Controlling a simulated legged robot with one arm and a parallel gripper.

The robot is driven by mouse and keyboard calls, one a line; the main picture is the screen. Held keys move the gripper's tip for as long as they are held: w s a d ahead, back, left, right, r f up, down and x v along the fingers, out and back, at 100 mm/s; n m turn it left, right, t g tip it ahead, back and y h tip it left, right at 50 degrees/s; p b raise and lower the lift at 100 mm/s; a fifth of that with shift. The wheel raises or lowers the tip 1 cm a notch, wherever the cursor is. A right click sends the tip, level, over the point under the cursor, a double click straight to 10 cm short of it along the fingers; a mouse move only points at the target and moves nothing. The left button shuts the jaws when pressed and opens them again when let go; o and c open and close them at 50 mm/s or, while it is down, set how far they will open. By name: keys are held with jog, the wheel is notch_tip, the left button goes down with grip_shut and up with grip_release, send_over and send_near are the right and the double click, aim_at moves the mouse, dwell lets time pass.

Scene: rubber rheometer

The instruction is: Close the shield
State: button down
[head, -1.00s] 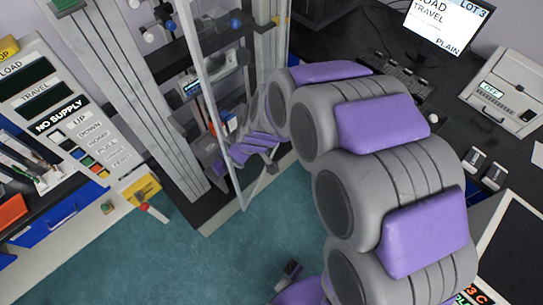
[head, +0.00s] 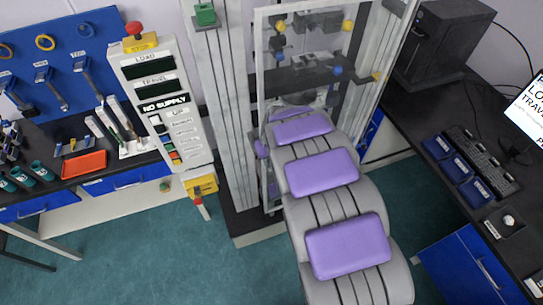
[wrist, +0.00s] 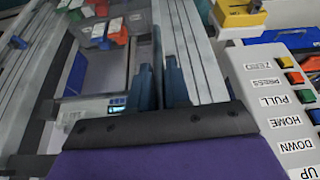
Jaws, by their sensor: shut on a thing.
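The shield (head: 259,62) is a clear panel in a pale frame on the front of the tall test machine. In the head view it stands upright and spans most of the gap between the machine's columns; I cannot tell whether it is fully flush. My arm covers its lower part. In the wrist view my gripper (wrist: 161,88) shows two blue fingers close together, shut on the shield's upright edge bar (wrist: 161,45). The exact contact is partly hidden by the gripper body.
The control panel (head: 165,105) with buttons and a red stop knob (head: 134,28) stands close left of the machine. A yellow box (head: 202,186) hangs below it. Benches with an orange tray (head: 84,164) and a keyboard (head: 482,160) flank both sides. Green floor is clear in front.

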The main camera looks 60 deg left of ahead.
jog(key=shift+w+a+r, duration=0.1)
jog(key=shift+a+r, duration=0.25)
jog(key=shift+a, duration=0.1)
jog(key=c, duration=1.4)
grip_release()
jog(key=shift+a+f, duration=0.1)
jog(key=shift+a, duration=0.05)
jog(key=shift+o, duration=1.2)
jog(key=shift+a+f, duration=0.45)
jog(key=shift+a, duration=0.1)
jog(key=shift+d+r, duration=0.2)
jog(key=shift+d, duration=0.25)
jog(key=a+b+v, duration=0.1)
jog(key=v, duration=1.5)
jog(key=shift+r, duration=0.3)
jog(key=shift+d, duration=0.15)
